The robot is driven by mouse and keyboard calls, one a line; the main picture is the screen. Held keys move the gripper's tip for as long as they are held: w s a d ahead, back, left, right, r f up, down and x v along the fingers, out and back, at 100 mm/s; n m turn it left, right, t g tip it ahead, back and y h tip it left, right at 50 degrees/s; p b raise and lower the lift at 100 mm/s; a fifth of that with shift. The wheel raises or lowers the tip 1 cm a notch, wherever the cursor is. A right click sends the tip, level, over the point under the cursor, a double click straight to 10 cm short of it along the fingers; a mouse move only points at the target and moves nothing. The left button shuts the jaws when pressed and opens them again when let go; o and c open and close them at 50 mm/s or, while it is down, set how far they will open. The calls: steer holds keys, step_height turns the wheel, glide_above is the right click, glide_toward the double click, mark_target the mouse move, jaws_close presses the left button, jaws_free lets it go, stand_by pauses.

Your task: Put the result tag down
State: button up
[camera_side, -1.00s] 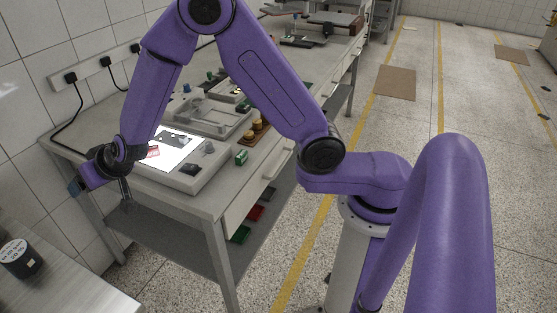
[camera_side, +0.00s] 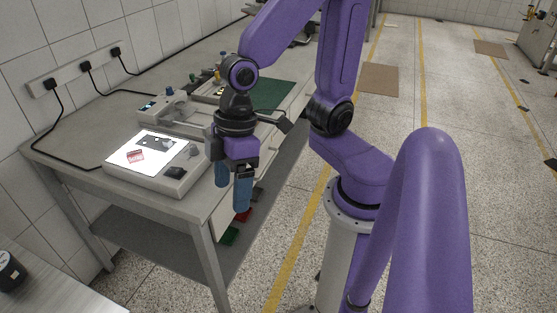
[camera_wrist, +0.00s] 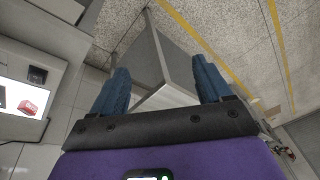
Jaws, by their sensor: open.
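My gripper (camera_side: 232,188) points down with its two blue fingers apart, just off the table's front edge, right of the lit panel. In the wrist view the fingers (camera_wrist: 162,78) are open with nothing between them. A small red-and-white piece (camera_side: 135,155) lies on the left part of the bright lit panel (camera_side: 122,167). It also shows in the wrist view at the left edge (camera_wrist: 27,107). It may be the result tag; its print is too small to read. My gripper is well apart from it.
A grey device (camera_side: 158,115) and a green mat (camera_side: 272,95) are farther back on the table. Sockets with black cables line the wall. Open floor lies right of the table's front edge.

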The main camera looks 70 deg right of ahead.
steer(key=s+d+n+h, duration=0.2)
steer(key=s+d, duration=0.4)
steer(key=d, duration=0.2)
steer(key=shift+s+d+r, duration=0.15)
steer(key=shift+d+r, duration=0.15)
steer(key=shift+d, duration=0.05)
